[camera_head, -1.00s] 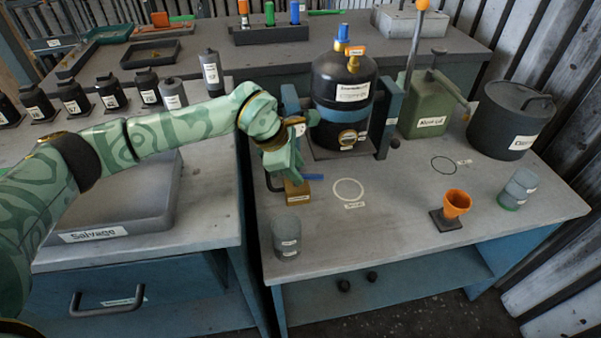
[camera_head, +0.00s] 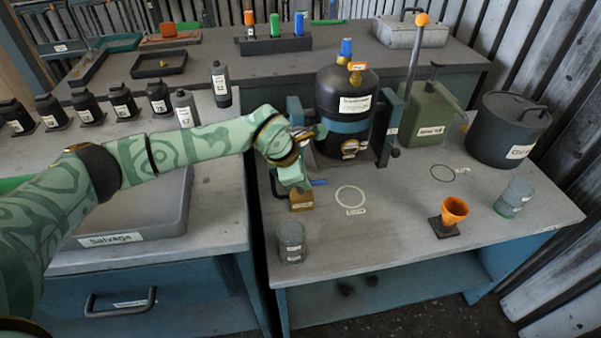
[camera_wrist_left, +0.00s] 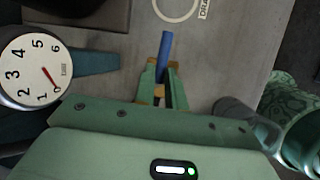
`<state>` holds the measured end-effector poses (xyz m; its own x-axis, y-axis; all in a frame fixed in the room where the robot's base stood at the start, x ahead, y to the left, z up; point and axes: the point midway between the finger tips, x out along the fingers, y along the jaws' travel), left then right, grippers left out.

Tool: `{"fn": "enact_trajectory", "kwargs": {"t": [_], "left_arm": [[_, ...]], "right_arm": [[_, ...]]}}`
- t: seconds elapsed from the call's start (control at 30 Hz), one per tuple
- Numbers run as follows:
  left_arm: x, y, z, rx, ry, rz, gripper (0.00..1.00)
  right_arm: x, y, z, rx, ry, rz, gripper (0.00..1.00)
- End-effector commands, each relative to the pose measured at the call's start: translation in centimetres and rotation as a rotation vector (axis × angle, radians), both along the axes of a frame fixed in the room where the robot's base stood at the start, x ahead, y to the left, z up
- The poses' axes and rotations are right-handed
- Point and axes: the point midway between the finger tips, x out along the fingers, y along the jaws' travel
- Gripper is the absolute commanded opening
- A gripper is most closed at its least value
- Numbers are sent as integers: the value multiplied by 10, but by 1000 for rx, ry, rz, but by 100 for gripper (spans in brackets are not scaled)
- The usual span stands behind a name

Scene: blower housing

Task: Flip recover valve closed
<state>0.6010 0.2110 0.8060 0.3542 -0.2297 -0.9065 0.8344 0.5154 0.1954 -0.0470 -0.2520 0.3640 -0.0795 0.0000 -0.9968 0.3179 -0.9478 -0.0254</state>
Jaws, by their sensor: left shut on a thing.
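The recover valve is a small brass block (camera_head: 301,201) with a blue lever (camera_head: 319,182), standing at the front left of the black tank (camera_head: 343,90). My left gripper (camera_head: 297,184) is over the block with its fingers pointing down. In the left wrist view the blue lever (camera_wrist_left: 167,45) runs between the fingertips of my left gripper (camera_wrist_left: 162,88), which is shut on it. The lever's free end sticks out past the fingers toward the drawn ring. The lever's pivot is hidden by the gripper. My right gripper is not in view.
A grey cylinder (camera_head: 291,242) stands at the bench's front left. An orange funnel (camera_head: 454,211) and a green can (camera_head: 424,115) stand to the right. The bench around the white ring (camera_head: 350,197) is clear.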

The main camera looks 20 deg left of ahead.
Motion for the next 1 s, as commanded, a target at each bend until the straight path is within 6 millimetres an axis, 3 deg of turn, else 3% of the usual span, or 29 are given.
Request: {"fn": "enact_trajectory", "kwargs": {"t": [0.07,0.37,0.4,0.47,0.5,0.8,1.0], "left_arm": [[0,0,6,1,-2,38,0],[0,0,0,-1,1,58,0],[0,0,0,-1,1,58,15],[0,0,0,-1,1,58,32],[1,0,0,0,0,57,34],[0,1,3,0,-1,56,34],[-11,8,37,0,-7,57,34]], "right_arm": [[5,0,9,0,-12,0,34],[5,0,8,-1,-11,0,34],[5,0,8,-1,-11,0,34],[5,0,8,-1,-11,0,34],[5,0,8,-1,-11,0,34],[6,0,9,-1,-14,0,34],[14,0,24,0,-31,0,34]]}}
